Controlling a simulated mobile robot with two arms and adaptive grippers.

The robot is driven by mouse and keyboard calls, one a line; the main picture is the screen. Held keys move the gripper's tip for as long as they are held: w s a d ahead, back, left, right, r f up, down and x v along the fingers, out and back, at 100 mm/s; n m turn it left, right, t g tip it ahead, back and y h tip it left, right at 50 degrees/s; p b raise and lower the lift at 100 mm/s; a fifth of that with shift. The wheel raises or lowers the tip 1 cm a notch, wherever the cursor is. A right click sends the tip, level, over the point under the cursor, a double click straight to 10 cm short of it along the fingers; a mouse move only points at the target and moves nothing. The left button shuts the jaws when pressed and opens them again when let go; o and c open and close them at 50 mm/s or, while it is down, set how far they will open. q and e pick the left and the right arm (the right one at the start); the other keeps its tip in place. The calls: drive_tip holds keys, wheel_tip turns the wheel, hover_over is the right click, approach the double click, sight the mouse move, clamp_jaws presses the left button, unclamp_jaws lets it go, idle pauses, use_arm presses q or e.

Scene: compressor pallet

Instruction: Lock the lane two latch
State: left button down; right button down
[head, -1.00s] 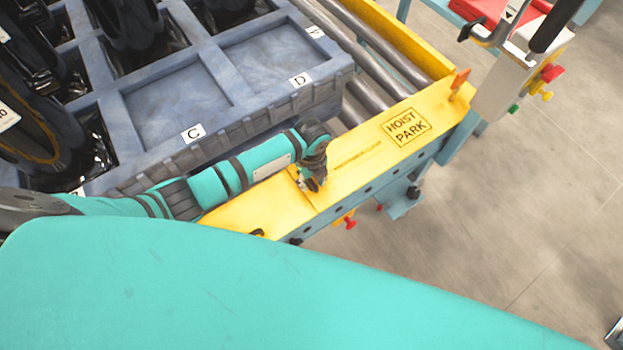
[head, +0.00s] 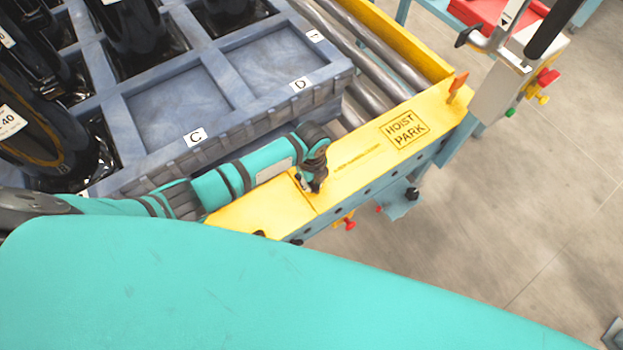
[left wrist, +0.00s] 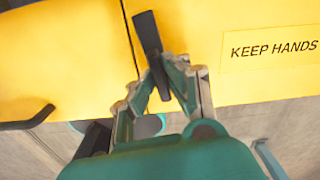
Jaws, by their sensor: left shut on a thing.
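A black latch lever (left wrist: 148,36) stands at a seam in the yellow rail top in the left wrist view. My left gripper (left wrist: 164,72) is shut on the lower part of this lever. In the head view my left gripper (head: 309,187) is over the yellow rail (head: 350,163), and its wrist hides most of the lever. A second black handle (left wrist: 28,121) sticks out at the left of the wrist view, apart from the gripper. No lane number can be read at the held lever. My right gripper is not in view.
A blue-grey pallet (head: 175,105) with bays marked C and D lies beside my left forearm. Metal rollers (head: 372,93) run behind the rail. An orange lever (head: 457,84) and a hoist post (head: 497,95) stand at the right.

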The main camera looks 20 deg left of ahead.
sight(311, 185)
use_arm(q)
drive_tip(key=n+p, duration=0.3)
drive_tip(key=shift+r+n, duration=0.25)
drive_tip(key=shift+n, duration=0.05)
drive_tip(key=n+p, duration=0.2)
drive_tip(key=n, duration=0.2)
drive_tip(key=shift+s+n+p, duration=0.1)
drive_tip(key=shift+n+p, duration=0.2)
drive_tip(key=n+p, duration=0.2)
drive_tip(key=n, duration=0.2)
drive_tip(key=shift+f, duration=0.15)
drive_tip(key=shift+n+p, duration=0.5)
drive_tip(key=shift+n, duration=1.4)
drive_tip(key=shift+f, duration=0.1)
drive_tip(key=c, duration=1.4)
unclamp_jaws()
drive_tip(key=shift+o, duration=0.2)
wheel_tip(311, 185, up, 12)
